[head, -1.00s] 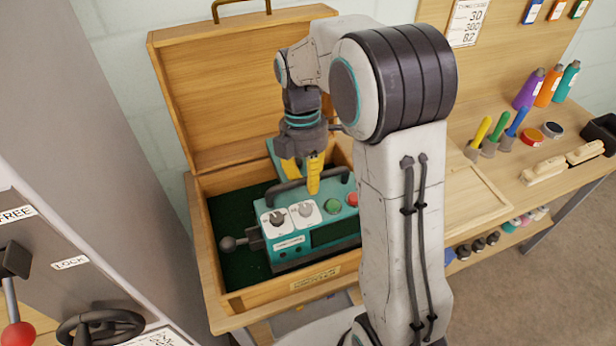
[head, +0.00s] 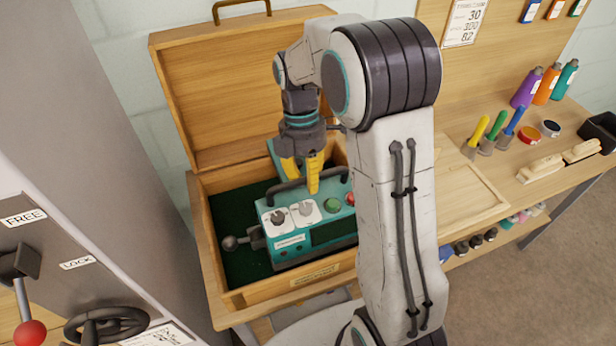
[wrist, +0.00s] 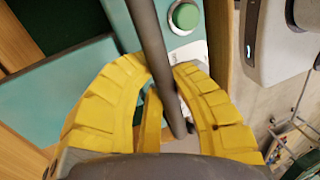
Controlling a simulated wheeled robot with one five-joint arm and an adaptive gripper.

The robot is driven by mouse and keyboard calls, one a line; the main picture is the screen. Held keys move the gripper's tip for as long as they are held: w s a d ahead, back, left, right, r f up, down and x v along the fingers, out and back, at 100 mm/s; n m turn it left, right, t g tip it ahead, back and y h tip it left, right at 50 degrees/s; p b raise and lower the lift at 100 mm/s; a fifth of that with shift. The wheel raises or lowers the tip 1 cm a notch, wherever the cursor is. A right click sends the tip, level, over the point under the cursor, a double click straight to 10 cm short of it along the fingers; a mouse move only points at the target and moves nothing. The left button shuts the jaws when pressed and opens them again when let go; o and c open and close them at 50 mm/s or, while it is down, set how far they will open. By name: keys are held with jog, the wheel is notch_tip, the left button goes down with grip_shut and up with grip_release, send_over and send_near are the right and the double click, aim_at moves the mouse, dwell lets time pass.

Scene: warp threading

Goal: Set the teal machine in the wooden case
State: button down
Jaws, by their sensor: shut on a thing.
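The teal machine (head: 290,258) has a dark carry handle, two white dial plates, a green button and a red button. In the head view it lies within the outline of the open wooden case (head: 232,300), over the dark green lining. I cannot tell whether it rests on the case floor. My gripper (head: 312,188) is above the machine with its yellow fingers shut on the handle. In the wrist view the fingers (wrist: 160,95) are on both sides of the dark handle bar (wrist: 150,40), with the green button (wrist: 185,16) beyond. My arm hides the machine's right end.
The case lid (head: 235,90) stands open behind. A grey cabinet with a lever (head: 22,290) and handwheel (head: 105,325) stands at left. On the bench at right are brushes, bottles (head: 547,85) and colored-handled tools (head: 495,130). Green lining (head: 232,215) shows bare at the case's left.

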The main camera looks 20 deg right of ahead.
jog(key=shift+f+g+p, duration=0.1)
jog(key=shift+g+p, duration=0.7)
jog(key=shift+p, duration=1.25)
dwell(1.1)
jog(key=shift+s+a, duration=0.1)
jog(key=shift+s, duration=0.45)
dwell(0.9)
jog(key=shift+s+a+f, duration=0.1)
jog(key=shift+s+f, duration=0.15)
jog(key=shift+f, duration=0.3)
dwell(2.0)
jog(key=shift+f, duration=0.1)
dwell(0.8)
